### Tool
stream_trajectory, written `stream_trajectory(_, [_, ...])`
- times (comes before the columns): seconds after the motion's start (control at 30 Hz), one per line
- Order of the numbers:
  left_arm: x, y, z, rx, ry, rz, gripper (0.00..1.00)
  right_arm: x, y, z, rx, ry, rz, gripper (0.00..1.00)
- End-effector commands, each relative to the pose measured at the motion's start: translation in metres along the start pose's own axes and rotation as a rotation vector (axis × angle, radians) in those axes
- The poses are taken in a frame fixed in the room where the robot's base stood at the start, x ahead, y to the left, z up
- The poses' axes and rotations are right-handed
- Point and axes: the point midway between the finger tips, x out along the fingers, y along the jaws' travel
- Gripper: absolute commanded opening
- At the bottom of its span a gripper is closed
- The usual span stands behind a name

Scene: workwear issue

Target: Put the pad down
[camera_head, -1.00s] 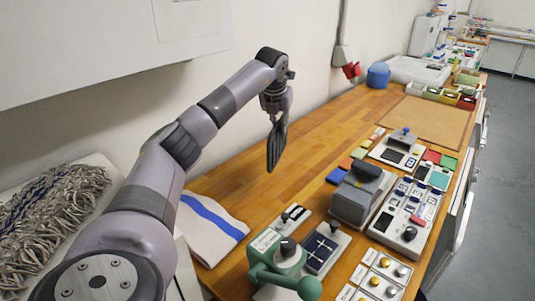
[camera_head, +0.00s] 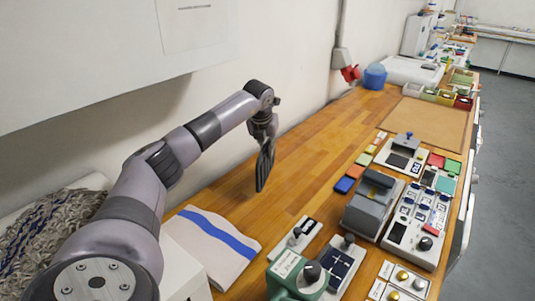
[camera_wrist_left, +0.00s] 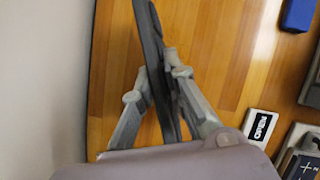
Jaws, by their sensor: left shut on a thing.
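The pad (camera_head: 265,168) is a thin, dark, ribbed slab. My left gripper (camera_head: 264,138) is shut on its upper part, and the pad hangs on edge, nearly upright. It appears over the left part of the wooden worktop (camera_head: 310,150); I cannot tell exactly how far its lower edge is above the wood. In the left wrist view the pad (camera_wrist_left: 157,55) stands between the two grey fingers of the left gripper (camera_wrist_left: 160,85). My right gripper is not in view.
A white cloth with a blue stripe (camera_head: 215,240) lies at the near left. A green device (camera_head: 297,278), a grey block-shaped device (camera_head: 372,205) and a button panel (camera_head: 415,230) stand to the right. Bare wood lies around and beyond the pad.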

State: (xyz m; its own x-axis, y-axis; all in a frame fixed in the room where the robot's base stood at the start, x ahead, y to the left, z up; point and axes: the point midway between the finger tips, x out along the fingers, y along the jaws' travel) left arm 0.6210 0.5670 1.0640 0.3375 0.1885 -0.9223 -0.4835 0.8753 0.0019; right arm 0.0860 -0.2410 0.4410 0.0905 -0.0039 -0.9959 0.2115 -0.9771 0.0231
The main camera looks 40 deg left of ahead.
Motion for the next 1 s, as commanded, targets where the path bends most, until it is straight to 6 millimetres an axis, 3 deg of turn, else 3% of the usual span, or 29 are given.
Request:
stream_trajectory(0.2, [0.026,0.000,-0.011,-0.001,0.002,0.001,0.00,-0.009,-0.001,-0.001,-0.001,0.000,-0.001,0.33])
stream_trajectory(0.57, [0.032,0.000,-0.014,0.000,0.000,0.000,0.00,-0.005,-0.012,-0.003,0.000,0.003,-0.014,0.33])
stream_trajectory(0.6, [0.031,0.000,-0.013,0.000,0.000,0.000,0.15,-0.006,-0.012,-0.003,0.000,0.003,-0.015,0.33])
stream_trajectory(0.87, [0.031,0.000,-0.013,0.000,0.001,0.000,0.33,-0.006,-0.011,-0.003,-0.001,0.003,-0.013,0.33])
stream_trajectory(1.0, [0.031,0.000,-0.013,0.000,0.001,0.000,0.33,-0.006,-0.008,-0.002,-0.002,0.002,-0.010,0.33])
